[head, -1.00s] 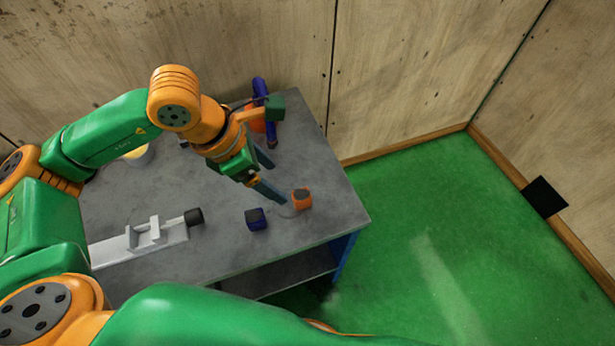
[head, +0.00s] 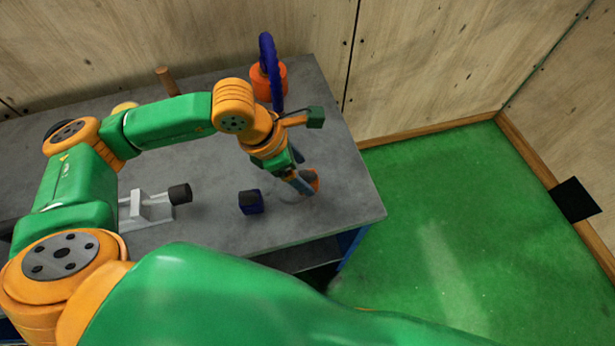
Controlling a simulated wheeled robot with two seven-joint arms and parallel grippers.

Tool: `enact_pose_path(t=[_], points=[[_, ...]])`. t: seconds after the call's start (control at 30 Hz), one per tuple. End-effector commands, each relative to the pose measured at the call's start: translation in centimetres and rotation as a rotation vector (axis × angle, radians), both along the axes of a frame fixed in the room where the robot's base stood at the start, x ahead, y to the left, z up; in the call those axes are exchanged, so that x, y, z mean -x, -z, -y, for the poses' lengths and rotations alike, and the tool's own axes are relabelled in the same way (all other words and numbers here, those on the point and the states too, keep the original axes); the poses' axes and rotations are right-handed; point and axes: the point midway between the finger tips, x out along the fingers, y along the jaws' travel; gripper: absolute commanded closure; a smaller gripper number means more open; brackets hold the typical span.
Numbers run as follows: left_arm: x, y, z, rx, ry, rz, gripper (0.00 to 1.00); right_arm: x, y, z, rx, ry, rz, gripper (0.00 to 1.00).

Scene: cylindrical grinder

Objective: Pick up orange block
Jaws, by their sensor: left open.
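The orange block (head: 315,182) sits on the grey table (head: 350,205) toward its right front corner. It is mostly hidden behind my left gripper (head: 305,176). The left gripper is open and points down at the block, with its near finger in front of it. I cannot tell whether the fingers touch the block. My right gripper is not in view.
A dark blue block (head: 250,202) stands just left of the gripper. A grey fixture with a black knob (head: 180,194) is farther left. An orange container (head: 268,82) with a blue curved handle (head: 268,50) stands at the back. The right table corner is clear.

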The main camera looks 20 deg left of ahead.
Motion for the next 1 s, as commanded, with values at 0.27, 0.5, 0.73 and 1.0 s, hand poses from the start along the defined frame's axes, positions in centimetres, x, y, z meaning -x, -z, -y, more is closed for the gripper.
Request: enact_pose_path(t=[0.27,0.5,0.73,1.0], points=[[-0.5,1.8,0.6,0.0,-0.001,0.002,0.2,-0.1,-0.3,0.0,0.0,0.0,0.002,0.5],[-0.5,1.8,0.6,0.0,-0.002,0.002,0.66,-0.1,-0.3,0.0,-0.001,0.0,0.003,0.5],[-0.5,1.7,0.6,0.0,-0.002,0.002,1.0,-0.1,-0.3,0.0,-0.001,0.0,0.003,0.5],[-0.6,1.0,0.6,0.001,-0.003,0.003,1.0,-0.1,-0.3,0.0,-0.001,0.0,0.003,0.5]])
